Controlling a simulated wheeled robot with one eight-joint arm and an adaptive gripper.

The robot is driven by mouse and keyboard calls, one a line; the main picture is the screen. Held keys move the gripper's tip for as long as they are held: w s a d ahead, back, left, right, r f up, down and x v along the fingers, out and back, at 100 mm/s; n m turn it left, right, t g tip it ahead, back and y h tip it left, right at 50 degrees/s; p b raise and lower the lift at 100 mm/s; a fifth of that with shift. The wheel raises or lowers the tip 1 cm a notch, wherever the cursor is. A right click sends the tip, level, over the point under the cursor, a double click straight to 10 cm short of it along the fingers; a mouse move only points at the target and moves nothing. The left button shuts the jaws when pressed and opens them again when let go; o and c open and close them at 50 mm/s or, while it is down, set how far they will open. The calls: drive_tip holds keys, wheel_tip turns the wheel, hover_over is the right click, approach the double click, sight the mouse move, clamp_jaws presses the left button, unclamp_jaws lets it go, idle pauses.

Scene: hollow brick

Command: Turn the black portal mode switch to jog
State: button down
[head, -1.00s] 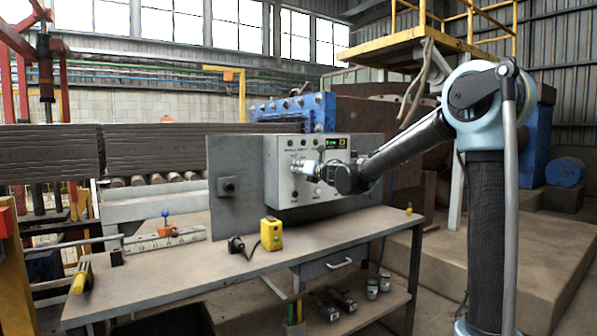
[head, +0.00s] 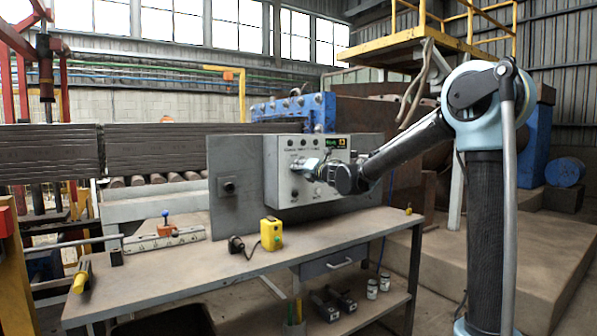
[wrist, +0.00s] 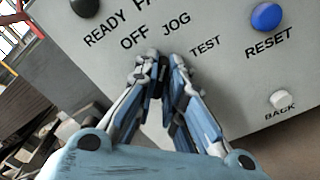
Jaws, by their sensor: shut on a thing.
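The grey control box (head: 300,185) stands upright at the back of the bench. In the wrist view its face (wrist: 235,90) shows the labels OFF, JOG and TEST in an arc. My gripper (wrist: 159,62) is at the face with its fingertips just below the JOG label, close together on the black portal mode switch. The fingers hide the switch, so I cannot read where its pointer stands. In the head view my gripper (head: 312,165) reaches the box front from the right.
A blue RESET button (wrist: 267,16) and a white BACK button (wrist: 279,99) are right of the fingers. A yellow box (head: 271,234) with a black cable stands on the bench (head: 200,268).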

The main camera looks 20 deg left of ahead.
drive_tip(key=shift+w+d, duration=0.2)
drive_tip(key=shift+d, duration=0.05)
drive_tip(key=c, duration=1.8)
unclamp_jaws()
drive_tip(key=shift+o, duration=0.6)
drive_tip(key=shift+a, duration=0.1)
drive_tip(key=shift+s, duration=0.1)
drive_tip(key=v, duration=1.2)
drive_tip(key=shift+f, duration=0.1)
